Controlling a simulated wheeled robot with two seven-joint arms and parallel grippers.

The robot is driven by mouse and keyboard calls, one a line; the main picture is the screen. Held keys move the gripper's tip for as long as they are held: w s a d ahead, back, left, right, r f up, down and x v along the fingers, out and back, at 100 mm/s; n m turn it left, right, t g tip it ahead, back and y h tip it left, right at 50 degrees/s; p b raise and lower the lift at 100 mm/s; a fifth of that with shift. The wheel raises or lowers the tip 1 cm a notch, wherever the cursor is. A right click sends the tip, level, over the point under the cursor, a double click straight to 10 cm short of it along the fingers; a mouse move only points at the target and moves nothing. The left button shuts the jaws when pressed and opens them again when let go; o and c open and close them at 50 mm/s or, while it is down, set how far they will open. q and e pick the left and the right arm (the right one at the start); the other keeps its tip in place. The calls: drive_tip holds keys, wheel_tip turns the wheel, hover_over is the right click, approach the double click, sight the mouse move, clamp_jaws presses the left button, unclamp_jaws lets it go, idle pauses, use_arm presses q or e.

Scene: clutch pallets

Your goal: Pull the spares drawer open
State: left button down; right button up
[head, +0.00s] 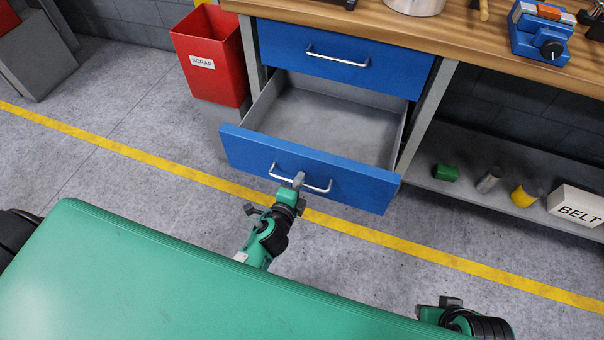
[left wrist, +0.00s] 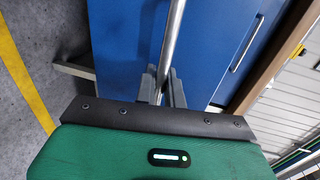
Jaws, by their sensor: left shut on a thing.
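The lower blue drawer (head: 310,168) stands pulled well out of the workbench, and its grey inside looks empty. Its silver bar handle (head: 318,188) is on the front face. My left gripper (head: 298,180) is shut on that handle, near its middle. In the left wrist view, the gripper's fingers (left wrist: 164,88) sit either side of the handle bar (left wrist: 172,45). The upper blue drawer (head: 345,58) is closed, with its own handle above. My right gripper (head: 450,302) shows only partly at the bottom right, and its fingertips are unclear.
A red scrap bin (head: 210,60) stands left of the drawers. The wooden bench top (head: 460,40) carries a blue vise (head: 540,35). A low shelf (head: 480,190) at right holds a green block, two cylinders and a white BELT box (head: 576,205). Floor before the drawer is clear.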

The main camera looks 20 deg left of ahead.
use_arm(q)
drive_tip(key=shift+v, duration=0.85)
use_arm(e)
drive_tip(key=shift+s+r, duration=0.15)
drive_tip(key=shift+r, duration=0.25)
use_arm(q)
drive_tip(key=shift+f, duration=0.2)
use_arm(e)
drive_tip(key=shift+s, duration=0.1)
use_arm(q)
drive_tip(key=c, duration=1.6)
unclamp_jaws()
drive_tip(key=shift+o, duration=0.2)
use_arm(e)
drive_tip(key=shift+s+f, duration=0.25)
drive_tip(key=shift+w, duration=0.1)
